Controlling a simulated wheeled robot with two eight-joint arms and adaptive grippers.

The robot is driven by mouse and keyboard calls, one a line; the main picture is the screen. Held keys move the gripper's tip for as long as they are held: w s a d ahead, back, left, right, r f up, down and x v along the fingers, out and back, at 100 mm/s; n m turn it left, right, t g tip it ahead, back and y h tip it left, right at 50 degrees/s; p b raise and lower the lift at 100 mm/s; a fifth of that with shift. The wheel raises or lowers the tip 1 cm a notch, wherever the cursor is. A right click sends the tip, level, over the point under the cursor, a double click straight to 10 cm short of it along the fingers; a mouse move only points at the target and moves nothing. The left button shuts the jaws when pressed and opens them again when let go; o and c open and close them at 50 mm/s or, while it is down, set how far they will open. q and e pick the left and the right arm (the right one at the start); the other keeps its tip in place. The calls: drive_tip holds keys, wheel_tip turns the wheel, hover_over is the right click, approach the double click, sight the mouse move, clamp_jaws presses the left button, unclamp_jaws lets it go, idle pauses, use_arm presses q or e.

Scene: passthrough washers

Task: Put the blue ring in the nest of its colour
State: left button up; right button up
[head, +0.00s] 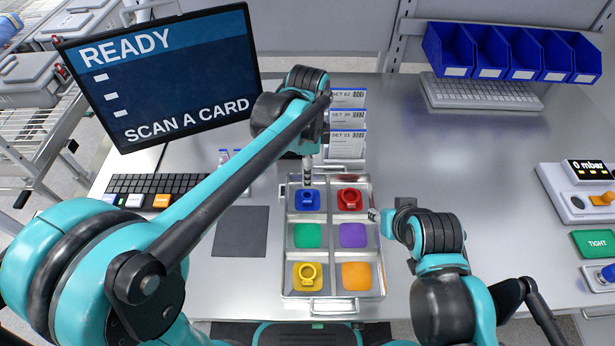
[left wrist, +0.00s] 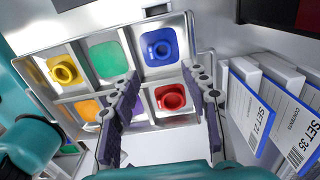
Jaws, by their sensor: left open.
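The blue ring (head: 309,199) sits on the blue pad (head: 299,207) in the back left compartment of a metal tray (head: 328,220). In the left wrist view the blue ring (left wrist: 161,49) appears centred on its pad and upright. My left gripper (head: 308,181) is just behind and above it. In the left wrist view my left gripper (left wrist: 162,76) is open, its fingers apart with nothing held; the blue ring shows beyond the fingertips. My right gripper (head: 375,215) is at the tray's right edge, its finger state too small to tell.
A red ring (head: 349,199) and a yellow ring (head: 308,275) sit on pads of their own colours. Green (head: 308,236), purple (head: 353,235) and orange (head: 356,276) pads are bare. Labelled cards (head: 347,118) stand behind the tray; a monitor (head: 165,80) stands left.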

drive_tip(key=shift+r, duration=0.25)
use_arm(q)
drive_tip(key=s+a+n+t, duration=0.3)
drive_tip(key=s+a+n, duration=0.3)
drive_tip(key=a+n, duration=0.3)
drive_tip(key=s+a+n+t, duration=0.4)
drive_tip(key=s+a+n, duration=0.2)
drive_tip(key=a+n, duration=0.2)
drive_tip(key=shift+a+n, duration=0.4)
drive_tip(key=shift+n, duration=0.1)
drive_tip(key=shift+s+f, duration=0.1)
drive_tip(key=shift+f, duration=0.05)
use_arm(e)
drive_tip(key=shift+f, duration=0.1)
drive_tip(key=shift+f+b, duration=0.45)
drive_tip(key=shift+f, duration=0.05)
use_arm(q)
drive_tip(key=shift+f, duration=0.4)
use_arm(e)
drive_tip(key=shift+r, duration=0.1)
